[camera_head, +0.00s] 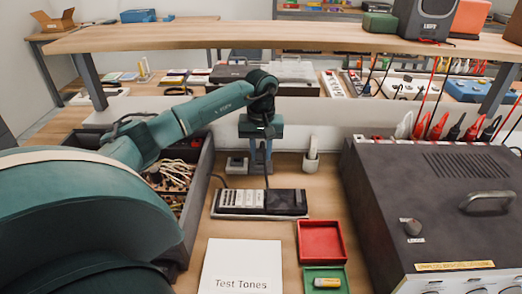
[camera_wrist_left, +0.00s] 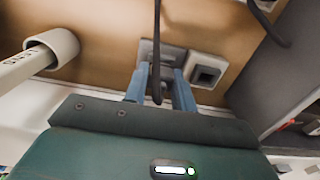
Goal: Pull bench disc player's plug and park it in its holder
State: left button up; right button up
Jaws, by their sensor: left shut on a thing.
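My left gripper (camera_head: 261,166) points down at the back of the bench, behind the disc player (camera_head: 262,202), a flat grey and black device. In the left wrist view the two blue fingers (camera_wrist_left: 159,92) are shut around the dark plug and its black cord (camera_wrist_left: 157,45). The plug body is mostly hidden between them. Behind the fingers is a grey socket plate (camera_wrist_left: 148,48); I cannot tell whether the plug is seated in it. A second square socket (camera_wrist_left: 207,74) is beside it. A white round holder (camera_head: 311,160) stands to the right; it also shows in the wrist view (camera_wrist_left: 58,44).
A grey crate of cables (camera_head: 201,184) is left of the player. A red tray (camera_head: 321,242), a green tray (camera_head: 339,271) and a Test Tones sheet (camera_head: 241,266) lie in front. A large dark amplifier (camera_head: 440,200) fills the right. A wooden shelf (camera_head: 250,36) runs above.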

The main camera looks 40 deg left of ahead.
pick_arm(q)
jog(key=shift+f, duration=0.25)
dwell(0.5)
jog(key=o, duration=1)
jog(key=shift+r, duration=0.3)
notch_tip(320, 180, up, 18)
jog(key=p, duration=0.5)
jog(key=shift+f, duration=0.2)
dwell(0.3)
